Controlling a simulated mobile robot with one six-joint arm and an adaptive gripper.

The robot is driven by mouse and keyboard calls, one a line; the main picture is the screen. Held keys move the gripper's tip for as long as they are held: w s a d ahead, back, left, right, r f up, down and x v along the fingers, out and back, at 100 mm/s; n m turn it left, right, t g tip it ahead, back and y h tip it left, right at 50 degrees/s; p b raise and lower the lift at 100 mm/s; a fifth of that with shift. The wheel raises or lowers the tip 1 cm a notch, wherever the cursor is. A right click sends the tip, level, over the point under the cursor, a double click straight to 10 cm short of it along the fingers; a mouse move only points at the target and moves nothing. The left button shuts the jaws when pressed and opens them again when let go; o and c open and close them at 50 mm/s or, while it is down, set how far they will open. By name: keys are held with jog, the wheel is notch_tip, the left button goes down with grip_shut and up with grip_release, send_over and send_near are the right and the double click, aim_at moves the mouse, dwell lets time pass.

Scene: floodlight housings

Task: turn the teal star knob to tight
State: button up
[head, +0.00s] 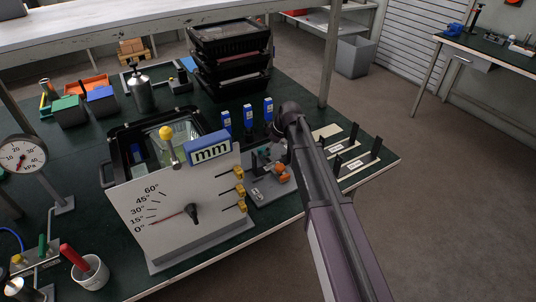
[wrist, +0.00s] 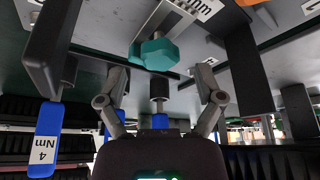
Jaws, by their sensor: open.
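The teal star knob (wrist: 155,52) shows in the wrist view at upper middle, next to a pale metal bracket. My gripper (wrist: 150,72) is open, with one dark finger on each side of the knob and a visible gap on both sides. I cannot tell how far the knob is from the fingertips in depth. In the head view my gripper (head: 275,135) is mostly hidden by my own arm, above the small grey fixture (head: 262,190). The knob is hard to make out there.
A blue tool with a "4 Nm" label (wrist: 42,140) hangs close by my left finger in the wrist view. A white dial panel (head: 165,225), orange knob (head: 283,173) and several blue-labelled tools (head: 248,115) crowd the fixture. Black stacked crates (head: 230,55) stand behind.

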jog(key=shift+b+x, duration=0.7)
jog(key=shift+x, duration=0.35)
jog(key=c, duration=1.1)
